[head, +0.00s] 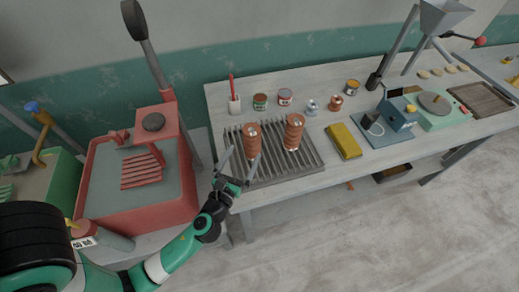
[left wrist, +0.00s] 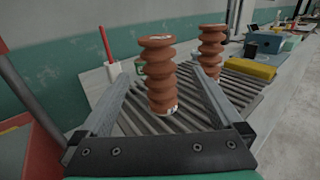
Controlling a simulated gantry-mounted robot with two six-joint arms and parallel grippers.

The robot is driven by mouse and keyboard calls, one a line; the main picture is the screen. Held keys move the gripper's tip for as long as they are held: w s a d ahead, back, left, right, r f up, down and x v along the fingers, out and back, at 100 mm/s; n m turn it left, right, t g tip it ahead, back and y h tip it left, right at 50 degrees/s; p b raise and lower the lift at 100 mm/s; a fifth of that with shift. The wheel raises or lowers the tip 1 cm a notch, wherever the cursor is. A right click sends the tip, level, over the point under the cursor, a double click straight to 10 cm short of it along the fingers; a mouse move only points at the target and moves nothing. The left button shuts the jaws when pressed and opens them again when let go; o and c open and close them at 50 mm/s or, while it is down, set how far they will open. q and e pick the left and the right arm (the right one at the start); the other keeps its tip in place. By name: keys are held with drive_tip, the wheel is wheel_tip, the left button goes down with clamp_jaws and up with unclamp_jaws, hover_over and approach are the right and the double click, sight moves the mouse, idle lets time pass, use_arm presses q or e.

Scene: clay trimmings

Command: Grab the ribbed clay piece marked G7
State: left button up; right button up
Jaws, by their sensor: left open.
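Two ribbed, reddish-brown clay pieces stand upright on a grey slatted rack (head: 272,176). The left piece (head: 252,141) is nearer my left gripper (head: 242,156); the right piece (head: 293,133) stands farther off. In the left wrist view the nearer piece (left wrist: 161,78) shows between the two fingers of my open left gripper (left wrist: 158,78), with no clear contact. The other piece (left wrist: 211,50) is behind and to the right, beyond the right finger. Each has a pale mark near its base, too small to read, so I cannot tell which is G7. My right gripper is not in view.
A white cup with a red tool (head: 234,103), several small tins and a yellow block (head: 343,141) are on the bench. A red machine (head: 139,180) with an upright lever stands left of the bench. The bench front edge is close to my left arm.

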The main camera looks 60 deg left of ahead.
sight(255, 130)
use_arm(q)
drive_tip(key=shift+s+a+f, duration=0.1)
drive_tip(key=shift+s+f, duration=0.05)
drive_tip(key=shift+f, duration=0.4)
drive_tip(key=shift+a+r, duration=0.15)
drive_tip(key=shift+a, duration=0.1)
drive_tip(key=x, duration=1.1)
drive_tip(key=shift+w+a+r, duration=0.1)
drive_tip(key=shift+w+r, duration=0.05)
drive_tip(key=shift+w, duration=0.15)
drive_tip(key=shift+r, duration=0.1)
clamp_jaws()
